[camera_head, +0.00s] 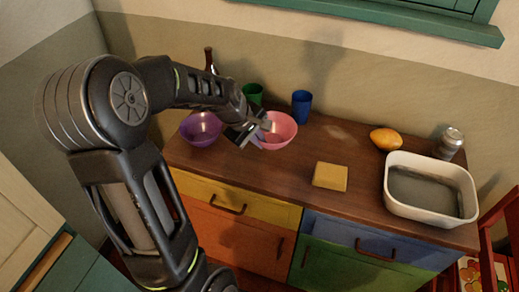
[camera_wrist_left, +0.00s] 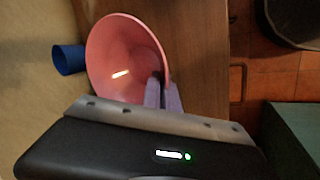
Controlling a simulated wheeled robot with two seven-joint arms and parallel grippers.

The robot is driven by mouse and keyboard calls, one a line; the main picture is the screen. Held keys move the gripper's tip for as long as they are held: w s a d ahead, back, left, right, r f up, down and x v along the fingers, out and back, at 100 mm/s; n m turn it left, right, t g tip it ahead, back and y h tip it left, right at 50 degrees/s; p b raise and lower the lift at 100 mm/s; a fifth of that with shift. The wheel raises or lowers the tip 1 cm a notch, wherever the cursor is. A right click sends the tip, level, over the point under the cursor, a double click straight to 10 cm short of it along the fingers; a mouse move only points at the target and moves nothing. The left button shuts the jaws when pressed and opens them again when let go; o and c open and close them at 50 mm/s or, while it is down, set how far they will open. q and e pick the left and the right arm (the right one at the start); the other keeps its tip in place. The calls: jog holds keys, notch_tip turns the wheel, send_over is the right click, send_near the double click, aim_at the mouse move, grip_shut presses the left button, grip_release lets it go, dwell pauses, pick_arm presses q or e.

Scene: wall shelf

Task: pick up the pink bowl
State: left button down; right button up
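The pink bowl (camera_head: 283,131) stands on the wooden counter, right of the purple bowl. My left gripper (camera_head: 262,132) is at the left side of its rim. In the left wrist view the pink bowl (camera_wrist_left: 120,50) shows its open inside, and the fingers of my left gripper (camera_wrist_left: 163,93) are close together with the bowl's near rim between them, one finger inside and one outside. I cannot tell whether the bowl is lifted off the counter. My right gripper is not in view.
A purple bowl (camera_head: 201,129) stands left of the gripper. A green cup (camera_head: 253,92), a blue cup (camera_head: 301,106) and a bottle (camera_head: 209,60) stand behind. A yellow block (camera_head: 330,176), an orange fruit (camera_head: 386,139), a can (camera_head: 451,142) and a white basin (camera_head: 399,208) are to the right.

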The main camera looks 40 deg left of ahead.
pick_arm(q)
jog(key=shift+r, duration=2)
